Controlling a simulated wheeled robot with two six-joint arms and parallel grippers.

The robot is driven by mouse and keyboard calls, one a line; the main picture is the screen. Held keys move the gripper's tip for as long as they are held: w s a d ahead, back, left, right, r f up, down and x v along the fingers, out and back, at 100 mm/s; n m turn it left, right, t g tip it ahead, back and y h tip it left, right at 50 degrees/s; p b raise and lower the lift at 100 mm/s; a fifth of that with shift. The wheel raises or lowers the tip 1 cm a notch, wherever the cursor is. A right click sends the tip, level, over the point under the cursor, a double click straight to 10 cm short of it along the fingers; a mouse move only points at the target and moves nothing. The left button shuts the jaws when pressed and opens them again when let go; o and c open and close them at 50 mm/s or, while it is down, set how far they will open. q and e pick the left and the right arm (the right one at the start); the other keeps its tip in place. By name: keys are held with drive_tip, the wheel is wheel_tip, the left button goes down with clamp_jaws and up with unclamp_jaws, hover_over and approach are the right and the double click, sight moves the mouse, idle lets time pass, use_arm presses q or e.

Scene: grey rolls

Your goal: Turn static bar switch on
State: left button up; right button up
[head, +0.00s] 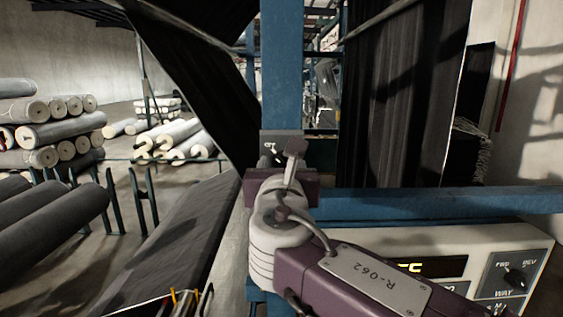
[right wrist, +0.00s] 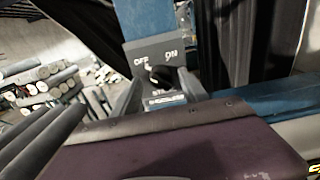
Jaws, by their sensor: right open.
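The static bar switch (right wrist: 160,76) is a black rotary knob on a grey plate marked OFF at left and ON at right, in the right wrist view. Its pale mark appears to point up and left, toward OFF. In the head view the switch plate (head: 270,143) is on the blue post, mostly hidden behind my right gripper (head: 283,160). In the right wrist view the dark fingers of my right gripper (right wrist: 161,92) are open, one on each side of the knob. I cannot tell whether they touch it. My left gripper is not in view.
A blue post (head: 282,75) and crossbar (head: 440,203) stand around the switch. A white control box (head: 450,245) with a display and a FWD/REV knob is below right. Black fabric (head: 400,100) hangs behind. Grey rolls (head: 60,130) are stacked at left.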

drive_tip(key=shift+a, duration=0.1)
drive_tip(key=shift+c, duration=1.2)
drive_tip(key=c, duration=0.5)
drive_tip(key=shift+d, duration=0.25)
clamp_jaws()
drive_tip(key=shift+a, duration=0.1)
drive_tip(key=shift+f, duration=0.1)
